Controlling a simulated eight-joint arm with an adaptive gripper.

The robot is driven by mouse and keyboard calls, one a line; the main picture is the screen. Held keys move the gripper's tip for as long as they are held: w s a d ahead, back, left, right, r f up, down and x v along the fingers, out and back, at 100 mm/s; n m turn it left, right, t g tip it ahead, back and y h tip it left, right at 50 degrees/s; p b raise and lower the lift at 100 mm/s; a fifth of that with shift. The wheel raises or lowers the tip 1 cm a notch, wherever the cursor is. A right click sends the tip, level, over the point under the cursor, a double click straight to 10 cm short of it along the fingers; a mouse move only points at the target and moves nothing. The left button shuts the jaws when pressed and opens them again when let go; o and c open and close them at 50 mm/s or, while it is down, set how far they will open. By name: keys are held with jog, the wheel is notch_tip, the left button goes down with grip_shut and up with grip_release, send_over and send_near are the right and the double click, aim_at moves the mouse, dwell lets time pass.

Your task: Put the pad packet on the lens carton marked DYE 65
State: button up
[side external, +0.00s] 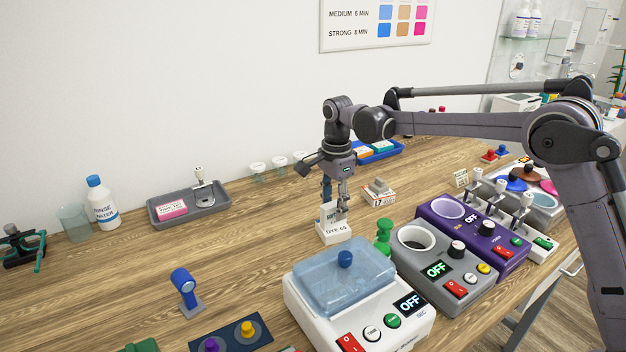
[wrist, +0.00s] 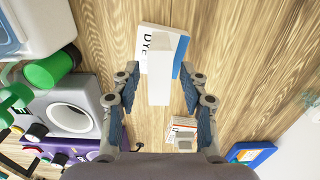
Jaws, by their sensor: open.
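The lens carton marked DYE 65 (side external: 336,232) lies on the wooden bench in the side view. Its white and blue top, partly covered, shows in the wrist view (wrist: 146,42). The pad packet (side external: 330,213), white with partly hidden lettering, stands upright on the carton and appears to touch its top. In the wrist view the packet (wrist: 160,80) is a pale block over the carton. My gripper (side external: 336,200) is open directly above, its fingers on either side of the packet. The wrist view shows gaps between the packet and both fingers.
A green peg-shaped thing (side external: 384,236) stands close to the right of the carton. A white device with a blue lid (side external: 347,276) is in front. Another small carton (side external: 379,197) with a grey item on it lies behind right. Bench left of the carton is clear.

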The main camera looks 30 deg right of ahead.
aim_at(334, 203)
notch_tip(334, 203, up, 10)
jog(key=s+d+r+n+t, duration=0.2)
jog(key=s+d+r+n, duration=0.1)
jog(key=s+n, duration=0.3)
jog(key=s+d+f+n+t, duration=0.1)
jog(key=s+f+n, duration=0.2)
jog(key=s, duration=0.3)
jog(key=s+d+f+n+t, duration=0.1)
jog(key=s+f+n+t, duration=0.1)
jog(key=s+n, duration=0.2)
jog(key=s+d+f+n+t, duration=0.1)
jog(key=s+f+n+t, duration=0.1)
jog(key=s, duration=0.8)
jog(key=shift+d+f+n, duration=0.2)
jog(key=shift+f+n, duration=0.25)
jog(key=shift+n, duration=0.15)
jog(key=shift+d+f+n, duration=0.2)
jog(key=shift+f+n, duration=0.2)
jog(key=shift+n, duration=0.2)
jog(key=shift+s+f+n, duration=0.3)
jog(key=shift+s+f, duration=0.05)
jog(key=shift+f, duration=0.05)
